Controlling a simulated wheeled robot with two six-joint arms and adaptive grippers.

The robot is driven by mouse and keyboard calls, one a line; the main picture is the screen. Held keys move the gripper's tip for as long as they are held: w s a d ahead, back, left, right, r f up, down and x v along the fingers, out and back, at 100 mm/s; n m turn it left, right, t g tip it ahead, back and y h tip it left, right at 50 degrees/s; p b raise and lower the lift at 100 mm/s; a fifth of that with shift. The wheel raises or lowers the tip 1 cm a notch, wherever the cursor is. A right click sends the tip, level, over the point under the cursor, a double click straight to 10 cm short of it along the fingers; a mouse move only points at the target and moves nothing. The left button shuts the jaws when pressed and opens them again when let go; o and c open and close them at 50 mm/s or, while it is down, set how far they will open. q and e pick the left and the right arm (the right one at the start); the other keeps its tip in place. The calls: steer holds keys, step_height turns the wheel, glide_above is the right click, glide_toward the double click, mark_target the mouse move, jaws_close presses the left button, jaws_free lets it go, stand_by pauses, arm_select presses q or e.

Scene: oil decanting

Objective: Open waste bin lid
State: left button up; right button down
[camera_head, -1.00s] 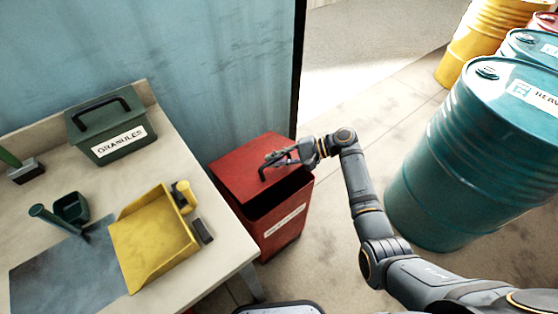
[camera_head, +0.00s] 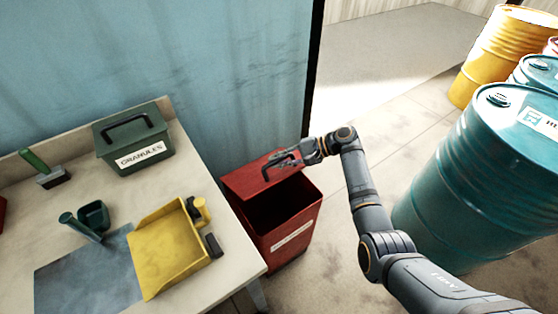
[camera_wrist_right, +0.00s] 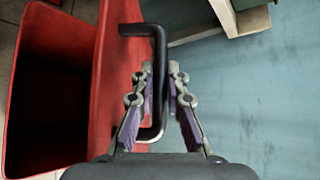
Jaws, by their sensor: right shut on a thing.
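The red waste bin (camera_head: 285,240) stands on the floor beside the table. Its red lid (camera_head: 245,181) is tilted up at the back, and the dark inside of the bin shows. My right gripper (camera_head: 284,161) is at the lid, shut on its dark handle (camera_head: 266,172). In the right wrist view the handle (camera_wrist_right: 158,75) passes between the fingers of the right gripper (camera_wrist_right: 162,125), with the lid (camera_wrist_right: 108,75) beside it and the open bin (camera_wrist_right: 55,25) at the left. My left gripper is out of view.
Teal drums (camera_head: 465,180) and a yellow drum (camera_head: 490,50) stand at the right. A blue wall (camera_head: 230,70) is behind the bin.

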steer(key=c, duration=1.3)
jaws_free()
steer(key=shift+c, duration=0.2)
steer(key=v, duration=1.2)
